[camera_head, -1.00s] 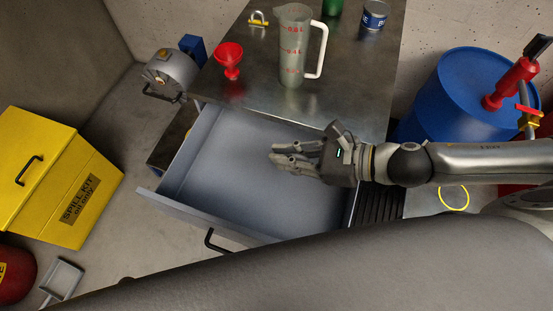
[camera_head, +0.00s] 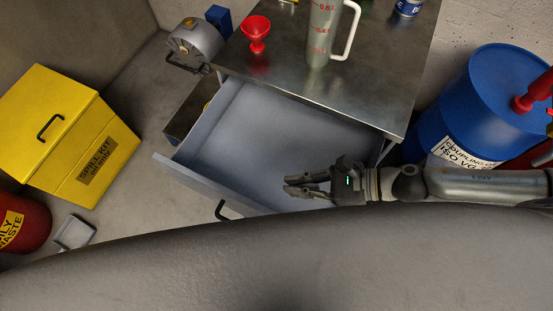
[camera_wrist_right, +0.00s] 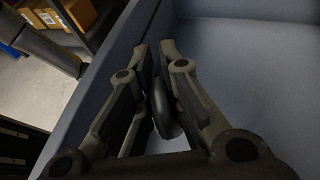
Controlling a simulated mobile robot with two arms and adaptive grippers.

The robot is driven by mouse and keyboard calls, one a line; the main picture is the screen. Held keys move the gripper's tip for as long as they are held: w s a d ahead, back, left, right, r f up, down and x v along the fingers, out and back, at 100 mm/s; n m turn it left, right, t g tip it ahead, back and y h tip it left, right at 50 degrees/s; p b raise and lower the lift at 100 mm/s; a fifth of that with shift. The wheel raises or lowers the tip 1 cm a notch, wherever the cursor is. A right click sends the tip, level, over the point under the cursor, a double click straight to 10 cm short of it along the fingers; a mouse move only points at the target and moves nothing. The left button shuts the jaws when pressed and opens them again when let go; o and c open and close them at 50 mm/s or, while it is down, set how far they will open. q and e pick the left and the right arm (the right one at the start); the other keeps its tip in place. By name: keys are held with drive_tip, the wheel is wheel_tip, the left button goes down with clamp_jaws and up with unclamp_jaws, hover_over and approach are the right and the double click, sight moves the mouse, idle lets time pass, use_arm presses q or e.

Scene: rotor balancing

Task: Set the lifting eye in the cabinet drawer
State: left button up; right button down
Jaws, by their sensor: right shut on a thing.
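The cabinet drawer (camera_head: 190,181) is pulled open below the metal cabinet top, and the part of its inside that I see is bare. My right gripper (camera_head: 288,186) is over the drawer's front right part in the head view. In the right wrist view its fingers (camera_wrist_right: 155,75) are shut on a dark, rounded thing, likely the lifting eye (camera_wrist_right: 167,112). The fingers hide part of it, and it cannot be made out in the head view. The blue-grey drawer wall and floor show behind the fingers. My left gripper is not in view.
On the cabinet top (camera_head: 375,85) stand a red funnel (camera_head: 256,35), a clear measuring jug (camera_head: 323,35) and a blue can (camera_head: 408,7). A blue drum (camera_head: 480,100) stands right, a yellow spill kit box (camera_head: 65,135) left.

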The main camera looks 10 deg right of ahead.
drive_tip(key=w+a+f+b, duration=0.1)
drive_tip(key=w+f, duration=0.1)
drive_tip(key=w, duration=0.1)
drive_tip(key=w+a+f+b, duration=0.1)
drive_tip(key=w+f, duration=0.1)
drive_tip(key=f, duration=0.1)
drive_tip(key=w+a+f+b, duration=0.2)
drive_tip(key=w, duration=0.1)
drive_tip(key=shift+w+f, duration=0.3)
drive_tip(key=shift+w, duration=0.05)
drive_tip(key=f+b, duration=0.2)
drive_tip(key=b, duration=0.1)
drive_tip(key=shift+w+a+f, duration=0.1)
drive_tip(key=shift+w+f, duration=0.2)
drive_tip(key=shift+f, duration=0.1)
drive_tip(key=shift+f+b, duration=0.4)
drive_tip(key=shift+f, duration=0.05)
drive_tip(key=shift+f, duration=0.15)
drive_tip(key=c, duration=1.6)
unclamp_jaws()
drive_tip(key=shift+o, duration=0.2)
